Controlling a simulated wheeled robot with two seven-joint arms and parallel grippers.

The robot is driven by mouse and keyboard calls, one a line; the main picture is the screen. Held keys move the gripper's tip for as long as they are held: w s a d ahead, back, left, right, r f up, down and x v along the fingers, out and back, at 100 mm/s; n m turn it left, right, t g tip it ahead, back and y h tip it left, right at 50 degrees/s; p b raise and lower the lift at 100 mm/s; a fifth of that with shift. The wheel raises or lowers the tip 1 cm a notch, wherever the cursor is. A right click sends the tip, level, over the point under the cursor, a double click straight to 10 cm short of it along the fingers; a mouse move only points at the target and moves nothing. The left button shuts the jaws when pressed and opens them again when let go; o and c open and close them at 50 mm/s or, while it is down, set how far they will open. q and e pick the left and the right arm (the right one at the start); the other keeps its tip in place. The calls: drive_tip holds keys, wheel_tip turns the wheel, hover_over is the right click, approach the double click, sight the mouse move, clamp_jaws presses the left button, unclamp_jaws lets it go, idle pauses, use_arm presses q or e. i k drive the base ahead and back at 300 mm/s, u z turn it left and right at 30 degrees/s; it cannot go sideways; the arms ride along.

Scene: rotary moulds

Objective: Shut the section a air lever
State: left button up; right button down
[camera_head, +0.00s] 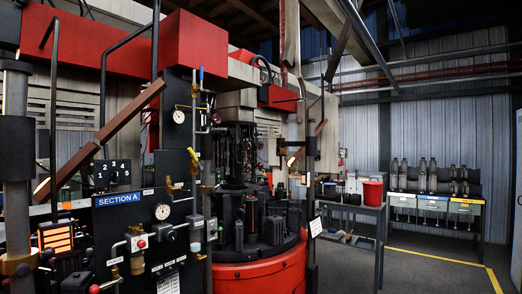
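A dark panel carries a blue SECTION A sign (123,199) on the left. Pressure gauges (162,211) and pipes with valves are mounted on and beside this panel. A small yellow lever (193,155) slants on the panel's right part, near a vertical pipe. A blue handle (201,74) stands upright at the top of that pipe. I cannot tell for certain which of these is the section A air lever, or whether it is open or shut. Neither of my grippers is in view.
A long brown bar (100,138) slants across the upper left. A round machine with a red base (262,270) stands right of the panel. A side table (350,203) holds a red bucket (372,192). The floor at the right, with yellow lines (435,256), is clear.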

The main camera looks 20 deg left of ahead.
sight(200, 167)
drive_tip(key=z, duration=0.15)
drive_tip(key=i, duration=1.7)
drive_tip(key=u, duration=2.6)
